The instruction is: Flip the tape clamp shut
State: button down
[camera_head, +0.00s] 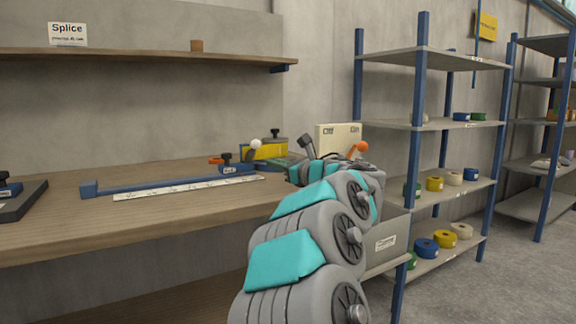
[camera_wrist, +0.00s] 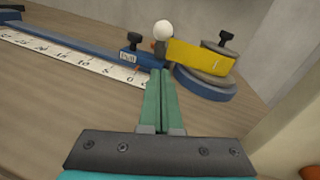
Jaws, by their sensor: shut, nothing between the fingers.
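The tape fixture stands on the wooden bench beside a white ruler. It has a yellow block (camera_head: 268,151), also in the wrist view (camera_wrist: 203,57), and a lever with a white ball knob (camera_head: 255,143), which looks like the clamp handle. The knob (camera_wrist: 162,31) stands up in the wrist view, left of the yellow block. A blue slider (camera_wrist: 136,56) with a white label sits left of the lever. My gripper (camera_head: 270,163) is shut and empty, its green fingertips (camera_wrist: 159,72) just in front of the lever base. Whether they touch it I cannot tell.
The ruler (camera_head: 185,187) and a blue rail (camera_head: 150,186) run left along the bench (camera_head: 120,225). A cream box (camera_head: 338,137) is behind my arm. An orange thing (camera_wrist: 311,172) is at the wrist view's lower right. Shelves with tape rolls stand right.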

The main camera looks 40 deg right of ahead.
aim_at(257, 150)
jog(key=shift+w+a+r+p, duration=0.1)
jog(key=shift+w+r+p, duration=0.2)
jog(key=shift+w+r, duration=0.55)
jog(key=shift+w+a+r+p, duration=0.1)
jog(key=shift+w+r+p, duration=0.3)
jog(key=shift+w, duration=0.6)
jog(key=shift+r, duration=0.1)
jog(key=shift+w+d+r, duration=0.1)
jog(key=shift+w+r, duration=0.05)
jog(key=shift+r, duration=0.2)
jog(key=w+r, duration=0.3)
jog(key=r, duration=0.1)
jog(key=shift+w+d+r, duration=0.1)
jog(key=shift+d, duration=0.2)
jog(key=shift+w+d+r+p, duration=0.25)
jog(key=shift+w+r+p, duration=0.1)
jog(key=shift+w+p, duration=0.15)
jog(key=shift+w+d+r+p, duration=0.1)
jog(key=shift+w+r+p, duration=0.1)
jog(key=shift+w, duration=0.3)
jog(key=shift+w+d+r+p, duration=0.1)
jog(key=shift+w+r+p, duration=0.1)
jog(key=shift+w, duration=0.25)
jog(key=shift+a+f, duration=0.1)
